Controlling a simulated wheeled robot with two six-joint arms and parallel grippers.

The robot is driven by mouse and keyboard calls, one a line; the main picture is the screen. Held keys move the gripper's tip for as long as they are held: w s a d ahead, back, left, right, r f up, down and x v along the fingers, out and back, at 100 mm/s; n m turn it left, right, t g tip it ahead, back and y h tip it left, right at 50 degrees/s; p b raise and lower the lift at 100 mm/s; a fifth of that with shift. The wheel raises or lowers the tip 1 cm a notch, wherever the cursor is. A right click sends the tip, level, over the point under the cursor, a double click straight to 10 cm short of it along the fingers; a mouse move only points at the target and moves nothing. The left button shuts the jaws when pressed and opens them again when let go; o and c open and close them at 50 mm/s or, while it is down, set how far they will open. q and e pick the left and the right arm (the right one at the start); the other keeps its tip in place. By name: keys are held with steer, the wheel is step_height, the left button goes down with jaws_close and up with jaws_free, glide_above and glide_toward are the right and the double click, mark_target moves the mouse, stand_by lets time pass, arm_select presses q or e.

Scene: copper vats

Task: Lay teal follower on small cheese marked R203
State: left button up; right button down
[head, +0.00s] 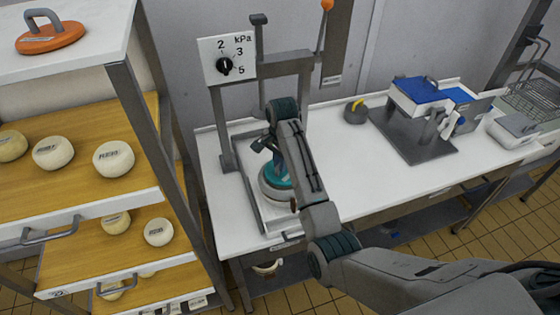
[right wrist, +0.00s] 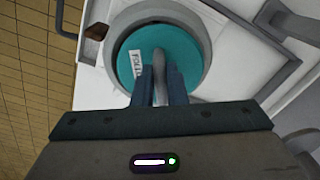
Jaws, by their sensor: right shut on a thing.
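The teal follower (right wrist: 190,60) is a round disc with a grey loop handle and a white label I cannot read fully. It also shows partly in the head view (head: 279,180). My right gripper (right wrist: 160,88) is shut on its handle; the wrist also shows in the head view (head: 266,148). The disc appears within a round grey mould (right wrist: 207,48), which stands under the press; I cannot tell whether it rests on anything inside. A cheese under the disc would be hidden. Labels on the shelf cheeses (head: 113,159) are too small to read. My left gripper is not in view.
The press has grey posts (head: 219,125) and a kPa dial (head: 224,66). A rack with several cheeses stands left, with an orange follower (head: 50,38) on top. A grey yellow-handled piece (head: 355,113) and a blue-topped device (head: 420,90) stand on the white bench (head: 345,160).

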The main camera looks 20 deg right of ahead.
steer(key=shift+f, duration=0.15)
steer(key=c, duration=1.4)
jaws_free()
steer(key=shift+o, duration=0.2)
